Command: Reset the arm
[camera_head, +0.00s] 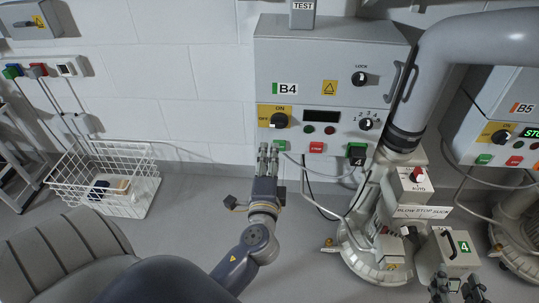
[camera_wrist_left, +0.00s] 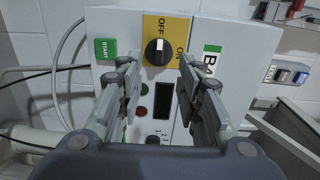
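My left gripper (camera_head: 268,153) is raised in front of the B4 control box (camera_head: 335,65), below its ON/OFF knob (camera_head: 280,120). In the left wrist view my left gripper (camera_wrist_left: 157,68) has its fingers apart with nothing between them. The black ON/OFF knob (camera_wrist_left: 157,51) on its yellow plate shows beyond the fingertips, and the green START button (camera_wrist_left: 106,48) is to the left.
A grey tube blower (camera_head: 395,150) stands right of the B4 box, with the B5 box (camera_head: 500,110) beyond. A white wire basket (camera_head: 100,175) stands at left on the floor. A grey rounded chair-like shape (camera_head: 60,255) fills the lower left. Cables hang below B4.

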